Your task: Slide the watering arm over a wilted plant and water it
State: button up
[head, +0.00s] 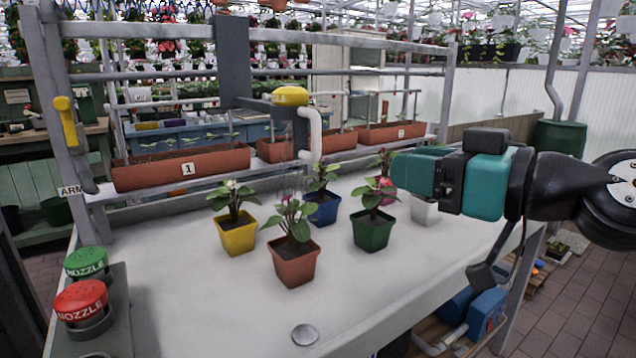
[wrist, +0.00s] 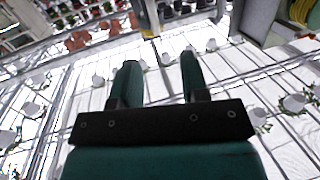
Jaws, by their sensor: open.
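The watering arm (head: 233,62) is a grey carriage on the rail, with a yellow cap (head: 290,96) and a white downturned spout (head: 314,128). Its spout is above the back part of the group of potted plants. I cannot tell clearly which is wilted. My gripper (head: 398,174) is at the right, pointing left, partly in front of the white pot. Its teal fingers stand apart and empty in the wrist view (wrist: 158,82).
A yellow lever (head: 66,121) by an ARM label is on the left post. Green (head: 86,263) and red (head: 81,300) NOZZLE buttons sit at the table's left edge. Long planters (head: 180,172) line the back. The white table's front is mostly clear, with a small metal disc (head: 305,335).

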aim_at(320, 140)
jog(key=shift+t, duration=0.6)
jog(key=p+x, duration=1)
jog(key=x, duration=0.1)
jog(key=p+x, duration=0.4)
jog(key=x, duration=0.1)
jog(key=shift+w+d+r+p, duration=0.1)
jog(key=shift+w+r+p, duration=0.05)
jog(key=shift+w+p, duration=0.35)
jog(key=shift+w+a, duration=0.3)
jog(key=shift+w, duration=0.05)
grip_shut()
